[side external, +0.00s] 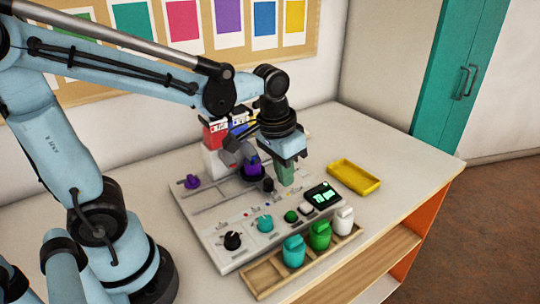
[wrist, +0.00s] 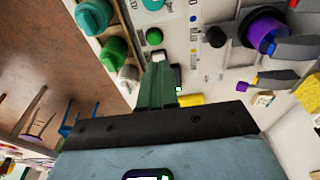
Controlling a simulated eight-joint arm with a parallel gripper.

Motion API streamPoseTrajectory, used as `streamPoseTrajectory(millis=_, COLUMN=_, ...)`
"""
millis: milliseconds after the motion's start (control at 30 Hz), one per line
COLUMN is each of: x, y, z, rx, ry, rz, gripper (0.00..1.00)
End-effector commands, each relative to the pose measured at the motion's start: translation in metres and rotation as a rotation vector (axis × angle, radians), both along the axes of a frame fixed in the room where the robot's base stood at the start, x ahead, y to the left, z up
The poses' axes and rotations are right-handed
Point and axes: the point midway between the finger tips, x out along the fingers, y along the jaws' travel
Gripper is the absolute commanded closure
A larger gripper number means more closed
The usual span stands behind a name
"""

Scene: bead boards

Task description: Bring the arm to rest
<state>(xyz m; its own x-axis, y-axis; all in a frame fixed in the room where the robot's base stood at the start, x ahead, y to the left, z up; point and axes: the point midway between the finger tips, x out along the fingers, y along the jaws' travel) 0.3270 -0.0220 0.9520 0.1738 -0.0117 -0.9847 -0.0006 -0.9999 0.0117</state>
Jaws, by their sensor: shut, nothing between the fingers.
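My gripper (side external: 287,180) hangs above the right rear part of the light grey board (side external: 222,232), its fingers pointing down. In the wrist view my gripper (wrist: 157,70) shows as green fingers shut together with nothing between them. A black and purple piece (side external: 252,169) stands on the board just left of my gripper. I cannot tell how much height lies between the fingertips and the board.
A yellow tray (side external: 354,177) lies to the right. Knobs and a small display (side external: 322,196) sit on the board. The table's right end is clear.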

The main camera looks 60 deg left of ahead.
Motion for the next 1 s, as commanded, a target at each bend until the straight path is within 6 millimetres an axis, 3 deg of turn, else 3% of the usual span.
streamPoseTrajectory(millis=200, x=-0.021, y=0.012, z=0.013, rx=-0.002, ry=-0.208, rz=0.003, gripper=1.00)
streamPoseTrajectory(millis=500, x=-0.036, y=0.021, z=0.017, rx=0.009, ry=-0.414, rz=0.003, gripper=1.00)
streamPoseTrajectory(millis=1000, x=-0.037, y=0.022, z=0.017, rx=0.011, ry=-0.447, rz=0.003, gripper=1.00)
